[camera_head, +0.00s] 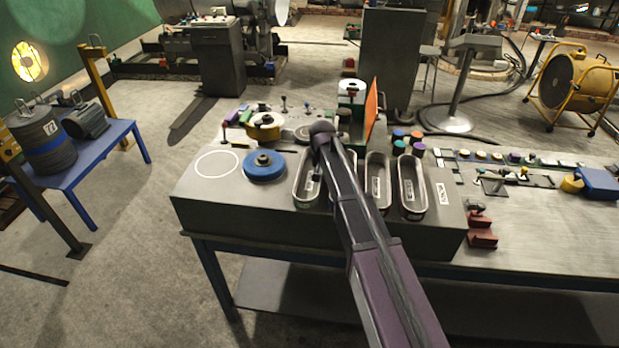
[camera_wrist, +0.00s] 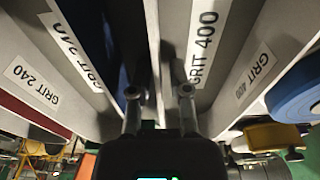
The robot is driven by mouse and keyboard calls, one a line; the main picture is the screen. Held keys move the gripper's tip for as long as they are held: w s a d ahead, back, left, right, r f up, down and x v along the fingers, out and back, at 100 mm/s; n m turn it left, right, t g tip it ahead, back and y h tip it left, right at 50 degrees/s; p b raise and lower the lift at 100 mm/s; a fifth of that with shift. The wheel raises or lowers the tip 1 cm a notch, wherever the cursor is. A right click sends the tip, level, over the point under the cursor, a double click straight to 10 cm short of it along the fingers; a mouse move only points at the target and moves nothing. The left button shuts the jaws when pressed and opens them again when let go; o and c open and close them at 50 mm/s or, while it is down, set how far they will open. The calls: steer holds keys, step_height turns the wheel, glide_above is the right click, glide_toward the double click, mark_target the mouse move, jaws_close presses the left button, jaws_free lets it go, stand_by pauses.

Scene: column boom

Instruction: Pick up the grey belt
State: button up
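Several long oval belts stand in a row on the grey bench block, one of them at the right end (camera_head: 411,187). In the head view my arm covers part of the row, and I cannot tell for sure which belt is the grey one. My gripper (camera_head: 314,172) points down at the left part of the row. In the wrist view its two fingers (camera_wrist: 160,95) are apart, close to a grey wall marked GRIT 400 (camera_wrist: 202,45). A dark blue surface (camera_wrist: 112,35) lies left of them. I cannot tell whether a finger touches anything.
A blue disc (camera_head: 264,166) lies left of the belts. A yellow roll (camera_head: 265,127) and an orange upright panel (camera_head: 374,108) stand behind. Coloured spools (camera_head: 408,140) sit behind right. Red blocks (camera_head: 482,229) lie right of the block. The marked circle (camera_head: 217,164) is bare.

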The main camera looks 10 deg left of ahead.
stand_by(0.4)
jaws_close()
steer(key=shift+r, duration=0.15)
step_height(320, 180, up, 10)
steer(key=p, duration=1)
stand_by(0.8)
